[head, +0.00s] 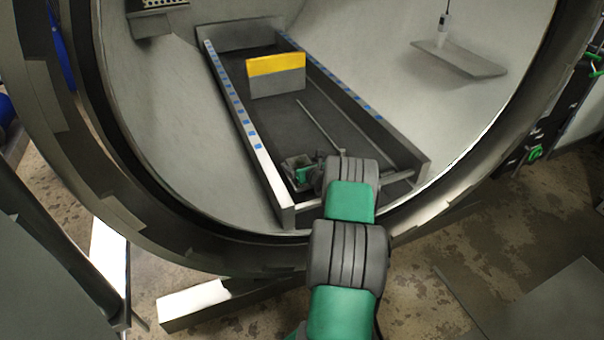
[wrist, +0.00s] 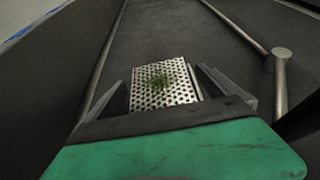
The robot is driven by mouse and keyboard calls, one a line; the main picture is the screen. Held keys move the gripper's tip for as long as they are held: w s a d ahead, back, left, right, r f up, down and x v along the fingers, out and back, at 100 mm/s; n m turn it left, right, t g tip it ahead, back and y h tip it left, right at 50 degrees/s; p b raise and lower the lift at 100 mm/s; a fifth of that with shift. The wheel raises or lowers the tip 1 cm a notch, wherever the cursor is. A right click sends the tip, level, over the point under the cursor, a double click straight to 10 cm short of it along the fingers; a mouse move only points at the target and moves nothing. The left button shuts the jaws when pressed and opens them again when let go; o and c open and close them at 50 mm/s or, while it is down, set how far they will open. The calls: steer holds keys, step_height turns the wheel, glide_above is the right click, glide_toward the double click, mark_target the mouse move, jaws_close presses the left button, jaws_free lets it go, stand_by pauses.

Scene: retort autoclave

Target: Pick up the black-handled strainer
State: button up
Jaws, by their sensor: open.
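In the wrist view a perforated metal plate (wrist: 150,97), seemingly part of the strainer, shows between my fingers with a clump of green bits on it. No black handle can be made out. My gripper (wrist: 163,88) is open, with one finger on either side of the plate. I cannot tell whether the fingers touch it. In the head view my gripper (head: 298,172) is low inside the near end of the long tray (head: 262,170), and my arm hides part of that end. The strainer cannot be clearly told apart there.
The tray has raised side walls with blue marks and lies inside the round vessel (head: 190,150). A yellow-topped grey block (head: 277,76) stands farther back in it. A thin rod (head: 318,124) runs along its floor. The vessel's thick rim (head: 150,215) surrounds my arm's reach.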

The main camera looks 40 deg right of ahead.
steer(key=shift+c, duration=0.6)
steer(key=shift+r, duration=0.1)
steer(key=c, duration=1.6)
steer(key=shift+r+p, duration=0.3)
steer(key=shift+r, duration=0.15)
step_height(320, 180, up, 3)
steer(key=shift+w+p, duration=0.1)
steer(key=shift+p, duration=0.75)
steer(key=s+r+p, duration=0.1)
steer(key=r, duration=0.1)
steer(key=s+a+r+p, duration=0.1)
steer(key=s+r, duration=0.1)
steer(key=s+r+p, duration=0.1)
steer(key=s+r, duration=0.1)
steer(key=shift+s+a+r+p, duration=0.25)
steer(key=shift+a+r+p, duration=0.05)
steer(key=shift+a, duration=0.1)
steer(key=a+f+p+v, duration=0.1)
steer(key=p+v, duration=0.1)
steer(key=v, duration=0.6)
steer(key=shift+s+r, duration=0.2)
steer(key=shift+s, duration=0.15)
